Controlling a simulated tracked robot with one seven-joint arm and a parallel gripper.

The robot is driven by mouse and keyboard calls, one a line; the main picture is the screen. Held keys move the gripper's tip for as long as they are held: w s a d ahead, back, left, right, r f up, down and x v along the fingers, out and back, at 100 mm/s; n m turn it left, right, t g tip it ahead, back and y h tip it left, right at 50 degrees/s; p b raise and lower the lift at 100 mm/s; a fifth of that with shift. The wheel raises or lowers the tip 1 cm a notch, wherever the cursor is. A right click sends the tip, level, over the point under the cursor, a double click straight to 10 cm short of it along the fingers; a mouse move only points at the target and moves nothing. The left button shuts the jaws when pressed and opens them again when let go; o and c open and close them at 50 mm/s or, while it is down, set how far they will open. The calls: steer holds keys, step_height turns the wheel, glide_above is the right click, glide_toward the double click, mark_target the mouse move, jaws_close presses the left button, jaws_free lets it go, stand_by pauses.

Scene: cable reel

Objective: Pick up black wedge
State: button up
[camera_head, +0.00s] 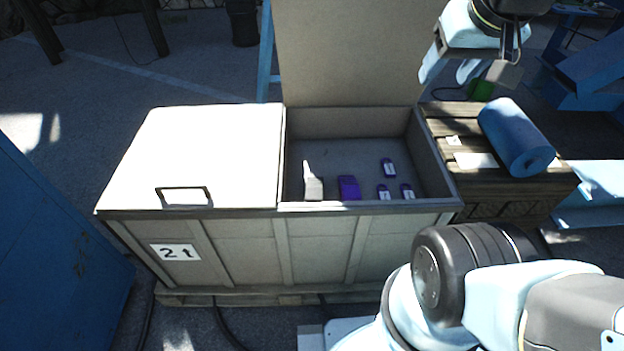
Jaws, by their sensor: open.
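I cannot make out a black wedge in this view. The open right half of a large crate (455,190) holds a pale upright piece (313,187), a purple block (348,188) and several small purple pieces with white labels, one of them (389,168) farther back. My gripper (450,72) is at the upper right, above and behind the wooden pallet stack. It is open, points down, and I see nothing held between its fingers. It is well apart from the pieces in the crate.
The crate's left half has a closed lid with a handle (184,188); the right lid (350,50) stands raised behind. A blue roll (516,137) lies on the wooden pallets (500,185) to the right. A green object (480,90) is behind my gripper. A blue cabinet (50,240) stands left.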

steer(key=o, duration=0.4)
steer(key=shift+g, duration=0.5)
steer(key=w, duration=0.4)
steer(key=shift+f, duration=0.25)
steer(key=shift+o, duration=1.4)
steer(key=w+a+f+g, duration=0.1)
steer(key=w+a+f, duration=0.1)
steer(key=w, duration=0.5)
steer(key=shift+w+f+g, duration=0.3)
steer(key=shift+w+f, duration=0.05)
steer(key=shift+w, duration=0.05)
steer(key=w+a+f+g, duration=0.3)
steer(key=w+a+f, duration=0.2)
steer(key=w+f, duration=0.65)
steer(key=m+g, duration=0.1)
steer(key=g, duration=0.3)
glide_above(314, 186)
steer(key=w, duration=0.5)
step_height(314, 186, down, 30)
steer(key=shift+g+y, duration=0.3)
steer(key=x, duration=0.8)
steer(key=shift+s+d+f, duration=0.1)
steer(key=shift+d+f, duration=0.25)
steer(key=shift+s+x, duration=0.2)
steer(key=shift+x, duration=2.45)
